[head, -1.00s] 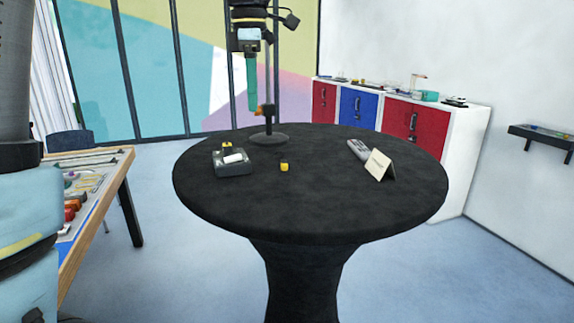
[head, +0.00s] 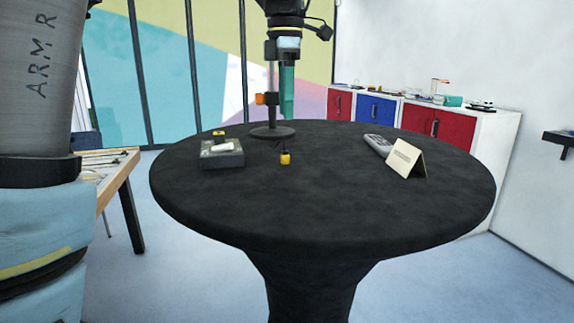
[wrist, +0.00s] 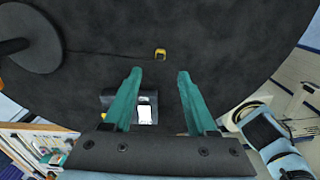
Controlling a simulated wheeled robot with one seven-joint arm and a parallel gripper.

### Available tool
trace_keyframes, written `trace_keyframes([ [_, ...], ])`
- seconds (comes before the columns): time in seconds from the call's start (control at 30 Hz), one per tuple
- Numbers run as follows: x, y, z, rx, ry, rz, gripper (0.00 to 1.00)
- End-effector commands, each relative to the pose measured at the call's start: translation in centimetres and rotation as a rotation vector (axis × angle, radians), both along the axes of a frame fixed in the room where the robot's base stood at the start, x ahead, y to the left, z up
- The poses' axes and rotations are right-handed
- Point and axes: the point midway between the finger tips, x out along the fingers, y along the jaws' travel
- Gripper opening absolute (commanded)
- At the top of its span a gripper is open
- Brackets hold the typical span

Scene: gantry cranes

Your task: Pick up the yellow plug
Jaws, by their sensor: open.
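The yellow plug (head: 285,159) is a small yellow piece with a dark top on the black round table (head: 330,215). In the wrist view the plug (wrist: 160,54) lies just beyond the gap between my fingertips. My gripper (head: 288,116) points down with teal fingers, above the far part of the table. In the wrist view my gripper (wrist: 159,74) is open, with nothing between its fingers. The plug is clear of both fingers.
A grey box (head: 222,158) with a white roll and a yellow piece is left of the plug. A stand with a round base (head: 272,132) is behind it. A grey handset (head: 378,145) and a folded card (head: 405,158) are at right. The table front is clear.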

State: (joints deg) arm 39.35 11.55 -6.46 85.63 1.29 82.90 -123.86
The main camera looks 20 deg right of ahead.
Motion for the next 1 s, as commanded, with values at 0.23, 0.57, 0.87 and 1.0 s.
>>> trace_keyframes([
  [0.23,0.0,0.1,-3.4,0.001,0.002,0.001,0.57],
  [0.57,0.0,0.3,-6.5,0.004,0.004,0.001,0.57],
  [0.87,0.0,0.2,-9.2,0.0,-0.001,0.0,0.57],
  [1.0,0.0,0.2,-9.3,0.0,-0.001,0.0,0.57],
])
